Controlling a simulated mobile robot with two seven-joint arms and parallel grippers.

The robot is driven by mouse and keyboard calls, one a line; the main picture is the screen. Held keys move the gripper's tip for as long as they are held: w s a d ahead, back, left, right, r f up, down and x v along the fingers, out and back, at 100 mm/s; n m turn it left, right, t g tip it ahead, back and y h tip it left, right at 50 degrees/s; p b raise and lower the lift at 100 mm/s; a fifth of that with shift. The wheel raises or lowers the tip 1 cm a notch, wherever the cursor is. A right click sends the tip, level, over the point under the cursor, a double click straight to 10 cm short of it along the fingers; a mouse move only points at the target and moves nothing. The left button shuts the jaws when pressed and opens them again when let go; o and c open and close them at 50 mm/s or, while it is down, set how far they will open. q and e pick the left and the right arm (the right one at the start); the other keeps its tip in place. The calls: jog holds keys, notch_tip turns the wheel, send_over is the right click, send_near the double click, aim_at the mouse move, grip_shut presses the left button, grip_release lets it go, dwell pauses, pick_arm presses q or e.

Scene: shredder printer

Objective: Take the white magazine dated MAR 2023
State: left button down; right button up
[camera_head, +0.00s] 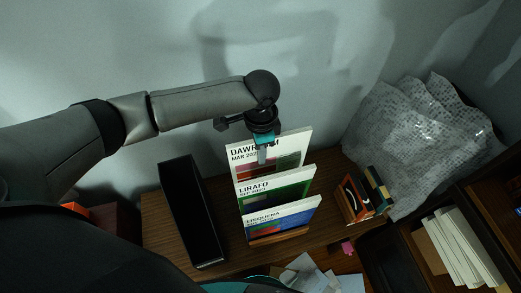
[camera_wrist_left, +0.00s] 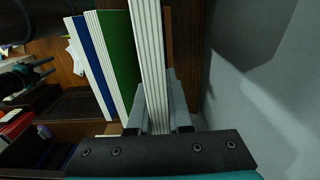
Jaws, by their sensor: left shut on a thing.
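The white magazine (camera_head: 293,145) marked "MAR 202…" stands upright at the back of a row of magazines; the last digit is hard to read. My left gripper (camera_head: 263,153) reaches down over its top edge and is shut on it. In the left wrist view the white page edges of the magazine (camera_wrist_left: 150,55) run between the fingers of the left gripper (camera_wrist_left: 158,115). In front of it stand the green LIRAFO magazine (camera_head: 280,191) and the blue EISQUENA magazine (camera_head: 285,217). My right gripper does not show in the head view.
A black upright box (camera_head: 190,210) stands left of the magazines on the wooden top (camera_head: 155,222). Small books (camera_head: 358,200) stand to the right, and a large grey textured bag (camera_head: 415,135) lies behind them. The wall is close behind the magazine.

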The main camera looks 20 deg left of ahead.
pick_arm(q)
notch_tip(320, 180, up, 22)
jog(key=p, duration=0.3)
jog(key=shift+p, duration=0.4)
dwell(0.6)
